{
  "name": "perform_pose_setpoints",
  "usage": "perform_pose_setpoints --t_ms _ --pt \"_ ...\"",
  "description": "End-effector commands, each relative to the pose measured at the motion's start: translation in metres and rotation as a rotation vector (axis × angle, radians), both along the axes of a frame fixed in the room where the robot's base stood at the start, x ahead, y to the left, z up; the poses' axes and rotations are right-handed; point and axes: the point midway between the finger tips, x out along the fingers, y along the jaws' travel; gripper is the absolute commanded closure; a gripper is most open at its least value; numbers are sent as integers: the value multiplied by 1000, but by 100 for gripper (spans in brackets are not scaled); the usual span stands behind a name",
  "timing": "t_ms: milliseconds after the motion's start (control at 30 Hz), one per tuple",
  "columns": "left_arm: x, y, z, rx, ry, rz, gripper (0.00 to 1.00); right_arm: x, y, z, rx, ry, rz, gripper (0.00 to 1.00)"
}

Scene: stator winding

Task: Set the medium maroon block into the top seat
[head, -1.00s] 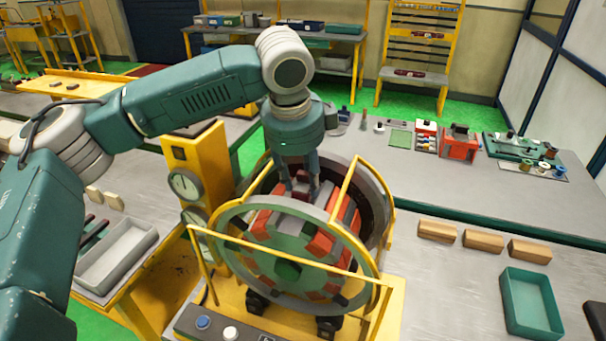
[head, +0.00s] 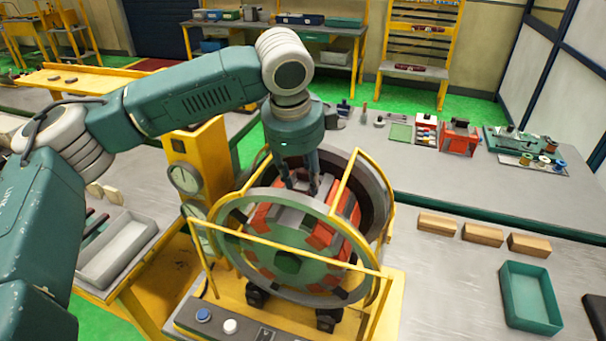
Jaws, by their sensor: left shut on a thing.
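The round stator (head: 287,262) stands in a yellow frame, with a grey front ring and red and grey segments around its core. My left gripper (head: 300,188) points straight down at the top of the core, behind the front ring. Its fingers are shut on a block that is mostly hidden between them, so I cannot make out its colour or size. The top seat is largely covered by the fingers, and I cannot tell whether the block touches it. My right gripper is out of view.
Yellow bars (head: 345,185) rise close beside the gripper. A gauge post (head: 200,165) stands to the left. A grey tray (head: 118,255) lies at the left, a green tray (head: 530,298) at the right. Wooden blocks (head: 483,235) sit behind the green tray.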

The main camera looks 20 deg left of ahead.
Motion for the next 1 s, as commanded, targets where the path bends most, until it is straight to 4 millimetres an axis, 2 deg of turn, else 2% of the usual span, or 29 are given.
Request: perform_pose_setpoints --t_ms 333,367,433,467,767,867,1000 --pt "0 0 -4 -2 -2 0 100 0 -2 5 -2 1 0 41" --pt "0 0 -5 -2 -3 0 57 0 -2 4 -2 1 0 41" --pt "0 0 -5 -1 -2 0 43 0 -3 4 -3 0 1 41" --pt "0 0 -5 -1 -2 0 41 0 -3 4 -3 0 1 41" --pt "-1 0 -5 1 2 0 41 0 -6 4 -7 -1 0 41" --pt "-2 0 3 0 0 0 41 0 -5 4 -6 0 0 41" --pt "-9 0 26 -2 -3 -1 41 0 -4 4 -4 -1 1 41"
